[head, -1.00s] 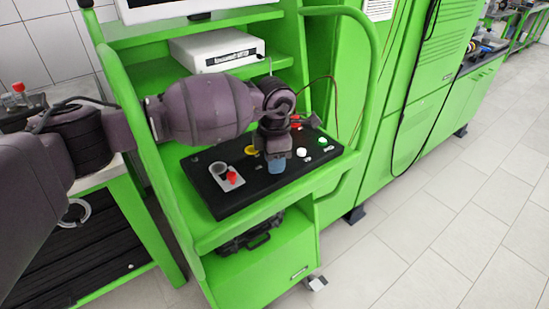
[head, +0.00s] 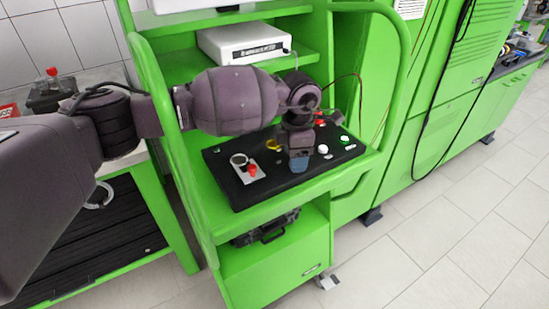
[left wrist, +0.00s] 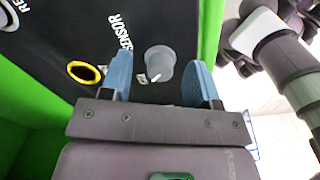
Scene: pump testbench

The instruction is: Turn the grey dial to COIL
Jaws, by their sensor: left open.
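The grey dial (left wrist: 160,62) shows in the left wrist view on the black panel (left wrist: 60,45). It is a round knob with a pale pointer mark. My left gripper (left wrist: 160,82) is open, with one blue finger on each side of the dial. I see gaps between dial and fingers, and cannot tell any contact. The lettering beside the dial is partly hidden by the left finger, so I cannot read its setting. In the head view my left gripper (head: 299,164) points down over the panel (head: 225,170) and hides the dial. My right gripper is not in view.
The panel also carries a red knob (head: 253,169), a yellow-ringed socket (left wrist: 84,72), a white button (head: 322,149) and a green button (head: 344,139). A white instrument (head: 243,44) stands on the shelf behind. Green frame rails (head: 170,130) flank the panel.

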